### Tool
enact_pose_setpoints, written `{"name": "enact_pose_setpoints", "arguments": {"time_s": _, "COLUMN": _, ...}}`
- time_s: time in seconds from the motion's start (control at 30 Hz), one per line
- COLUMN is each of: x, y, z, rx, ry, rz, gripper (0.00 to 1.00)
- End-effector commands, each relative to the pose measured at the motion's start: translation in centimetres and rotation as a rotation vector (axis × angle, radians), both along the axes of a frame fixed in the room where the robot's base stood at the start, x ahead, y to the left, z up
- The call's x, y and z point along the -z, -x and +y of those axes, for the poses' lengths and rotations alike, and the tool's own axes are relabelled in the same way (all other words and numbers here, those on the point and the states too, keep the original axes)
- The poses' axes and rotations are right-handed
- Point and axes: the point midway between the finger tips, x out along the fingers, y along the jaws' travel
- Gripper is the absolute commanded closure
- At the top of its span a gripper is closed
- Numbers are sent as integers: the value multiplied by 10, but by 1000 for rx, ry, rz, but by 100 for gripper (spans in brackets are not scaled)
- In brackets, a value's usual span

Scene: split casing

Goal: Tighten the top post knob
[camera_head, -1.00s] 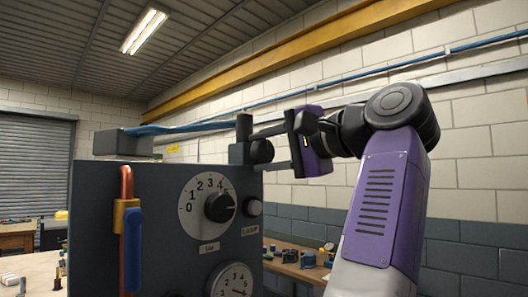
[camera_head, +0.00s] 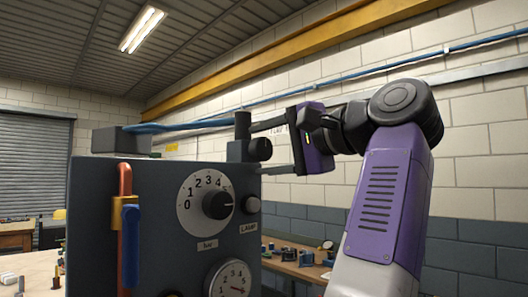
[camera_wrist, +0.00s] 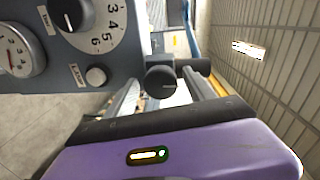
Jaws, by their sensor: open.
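The top post knob (camera_head: 260,149) is a round black knob on the side of a dark post at the top right corner of the grey casing. It also shows in the wrist view (camera_wrist: 160,82). My gripper (camera_head: 261,147) is open, with one finger above the knob and one below it in the head view. In the wrist view the two fingers (camera_wrist: 163,86) lie either side of the knob, with gaps between. No finger visibly touches it.
The grey casing (camera_head: 155,235) has dials, a lamp knob (camera_head: 252,204), a red pipe and a blue lever (camera_head: 131,248) on its front. A blue cable runs from a box (camera_head: 121,140) behind its top. A bench with small parts (camera_head: 290,261) stands behind on the right.

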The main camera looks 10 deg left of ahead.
Motion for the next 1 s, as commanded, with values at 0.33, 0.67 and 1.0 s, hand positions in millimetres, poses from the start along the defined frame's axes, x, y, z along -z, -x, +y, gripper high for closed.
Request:
{"name": "enact_pose_setpoints", "arguments": {"time_s": 0.33, "x": -2, "y": 33, "z": -43, "rx": 3, "ry": -2, "rz": -2, "gripper": 37}}
{"name": "enact_pose_setpoints", "arguments": {"time_s": 0.67, "x": -5, "y": 45, "z": -58, "rx": 1, "ry": 1, "rz": 2, "gripper": 37}}
{"name": "enact_pose_setpoints", "arguments": {"time_s": 1.0, "x": -5, "y": 44, "z": -57, "rx": 1, "ry": 1, "rz": 2, "gripper": 37}}
